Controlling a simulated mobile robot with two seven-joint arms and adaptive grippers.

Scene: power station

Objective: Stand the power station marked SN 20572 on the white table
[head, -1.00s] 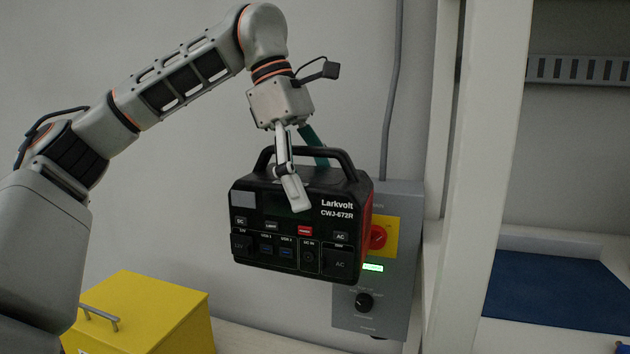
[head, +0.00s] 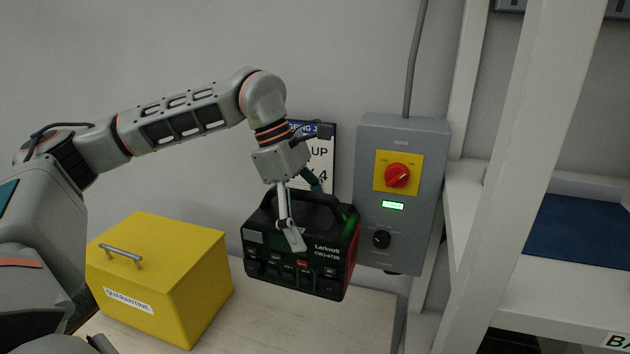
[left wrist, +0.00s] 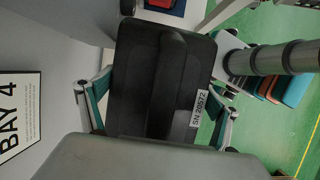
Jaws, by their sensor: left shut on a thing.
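The black power station (head: 290,262), with Larkvolt CWJ-672R on its front and red on its right side, hangs from my left gripper (head: 299,220). In the left wrist view the power station's top (left wrist: 150,80) fills the middle, and a white label there reads SN 20572. A pale table top (head: 345,318) shows below it in the head view; the power station appears held above it, though the gap is hard to judge. My right gripper is not in view.
A yellow box (head: 165,275) marked QUARANTINE stands to the left on the pale table. A grey wall panel (head: 400,135) with a red knob is just right of the power station. A white shelf frame (head: 545,150) stands at right. The table front is clear.

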